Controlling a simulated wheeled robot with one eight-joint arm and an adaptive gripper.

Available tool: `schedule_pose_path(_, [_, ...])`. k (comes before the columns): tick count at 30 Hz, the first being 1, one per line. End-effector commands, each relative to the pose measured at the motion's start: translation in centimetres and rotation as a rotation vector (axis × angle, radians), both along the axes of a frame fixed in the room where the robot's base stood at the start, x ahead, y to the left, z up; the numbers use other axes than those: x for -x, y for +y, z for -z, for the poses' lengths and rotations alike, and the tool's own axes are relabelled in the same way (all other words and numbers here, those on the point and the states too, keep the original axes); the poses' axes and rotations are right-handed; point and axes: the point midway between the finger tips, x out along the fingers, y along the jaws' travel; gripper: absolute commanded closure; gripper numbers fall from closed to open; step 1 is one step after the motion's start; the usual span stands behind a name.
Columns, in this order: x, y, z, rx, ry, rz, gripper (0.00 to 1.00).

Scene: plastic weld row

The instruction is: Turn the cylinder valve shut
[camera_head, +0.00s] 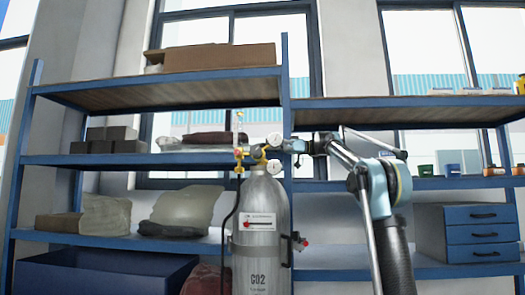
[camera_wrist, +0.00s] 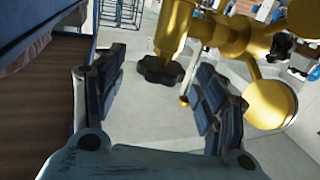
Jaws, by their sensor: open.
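A silver cylinder (camera_head: 262,235) marked CO2 stands upright in the head view, with a brass valve (camera_head: 258,155) on top. Round gauges sit by the valve. In the wrist view the brass valve body (camera_wrist: 235,33) fills the upper right, and a black lobed handwheel (camera_wrist: 160,70) sits at the end of its stem. My gripper (camera_head: 290,146) is just right of the valve in the head view. In the wrist view my gripper (camera_wrist: 158,92) is open and empty, its fingers to either side of the handwheel in the picture. I see no contact; the depth between them is unclear.
Blue shelving (camera_head: 180,160) stands behind the cylinder, holding boxes and wrapped bags. A blue drawer unit (camera_head: 483,233) is at the right. A black hose (camera_head: 228,220) hangs along the cylinder's left side.

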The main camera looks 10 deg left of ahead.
Motion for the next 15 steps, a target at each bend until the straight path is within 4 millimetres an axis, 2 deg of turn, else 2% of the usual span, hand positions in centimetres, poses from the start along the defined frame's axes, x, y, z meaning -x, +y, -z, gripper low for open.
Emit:
schedule_pose_path(6, [1.0,2.4,0.0,0.000,0.000,-0.002,0.34])
schedule_pose_path(15, [1.2,3.1,0.0,0.000,0.000,0.000,0.34])
